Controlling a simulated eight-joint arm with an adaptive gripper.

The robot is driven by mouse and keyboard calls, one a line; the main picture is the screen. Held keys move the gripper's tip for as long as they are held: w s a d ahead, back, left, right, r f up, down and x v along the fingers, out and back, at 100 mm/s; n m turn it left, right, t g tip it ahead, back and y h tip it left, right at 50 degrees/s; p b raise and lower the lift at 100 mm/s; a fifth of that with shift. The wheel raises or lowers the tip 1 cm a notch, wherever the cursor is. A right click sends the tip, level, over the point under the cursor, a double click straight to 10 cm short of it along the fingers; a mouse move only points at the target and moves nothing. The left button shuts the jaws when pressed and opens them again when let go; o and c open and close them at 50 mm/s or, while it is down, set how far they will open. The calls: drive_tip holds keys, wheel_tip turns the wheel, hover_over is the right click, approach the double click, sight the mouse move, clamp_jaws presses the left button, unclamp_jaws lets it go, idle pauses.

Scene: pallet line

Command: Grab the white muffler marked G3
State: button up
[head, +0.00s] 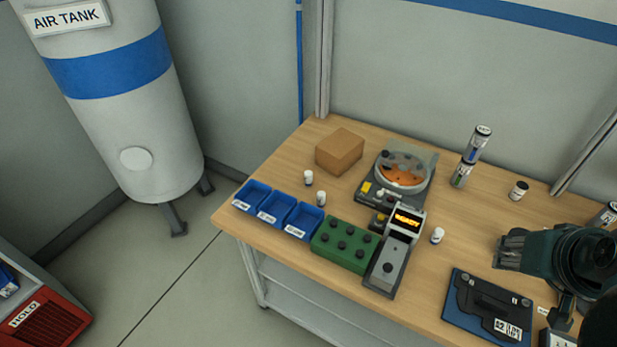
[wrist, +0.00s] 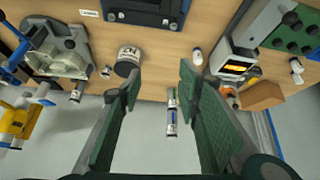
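In the head view, two stand behind the blue bins: one white cylinder (head: 308,177) and another (head: 320,198). A third (head: 437,235) stands right of the grey device, and a fourth (head: 518,190) is farther back. In the wrist view my gripper (wrist: 158,79) is open and empty, with a labelled cylinder (wrist: 129,55) beyond the left finger and a white one (wrist: 196,55) beyond the right finger.
Blue bins (head: 304,222), a green block (head: 343,246) and a grey device with a lit display (head: 406,222) line the front. Behind are a cardboard box (head: 340,151), a round bowl machine (head: 402,170) and stacked cans (head: 469,157). A dark blue tray (head: 460,311) lies at front right.

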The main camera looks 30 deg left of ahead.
drive_tip(key=w+a+r+n+g+p, duration=0.25)
drive_tip(key=w+a+r+n, duration=0.2)
drive_tip(key=w+a, duration=0.65)
drive_tip(key=n+g+p, duration=0.4)
drive_tip(key=n+p, duration=0.4)
drive_tip(key=n, duration=0.5)
hover_over(308, 172)
drive_tip(key=f, duration=1.6)
drive_tip(key=shift+d+f, duration=0.3)
drive_tip(key=shift+d, duration=0.05)
drive_tip(key=shift+a+f+n, duration=0.2)
drive_tip(key=shift+a+n, duration=0.05)
drive_tip(key=shift+f, duration=1.3)
drive_tip(key=shift+f, duration=2.6)
